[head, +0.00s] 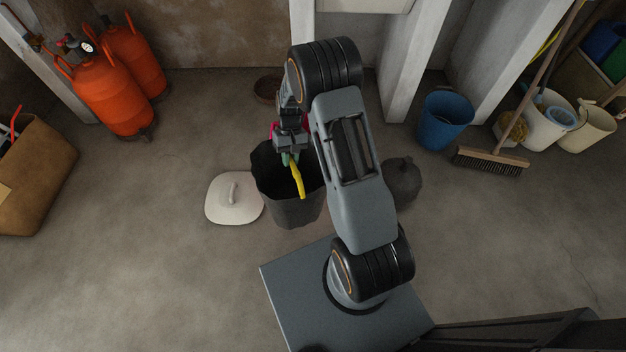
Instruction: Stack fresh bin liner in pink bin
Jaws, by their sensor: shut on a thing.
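A dark grey bin liner (295,211) with a ragged open mouth stands below and in front of my gripper, with its black inside showing. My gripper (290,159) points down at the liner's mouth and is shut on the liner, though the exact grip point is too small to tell. A yellow strip (298,181) hangs from the fingertips across the dark mouth. A small patch of pink (274,129) shows behind the gripper. It may be the pink bin, mostly hidden by the liner and my arm.
A white lid (221,208) lies left of the liner. A dark tied bag (403,181) sits at right, partly behind my arm. Orange cylinders (113,98), a blue bucket (445,120) and a broom (490,161) stand farther off. Floor at front left is clear.

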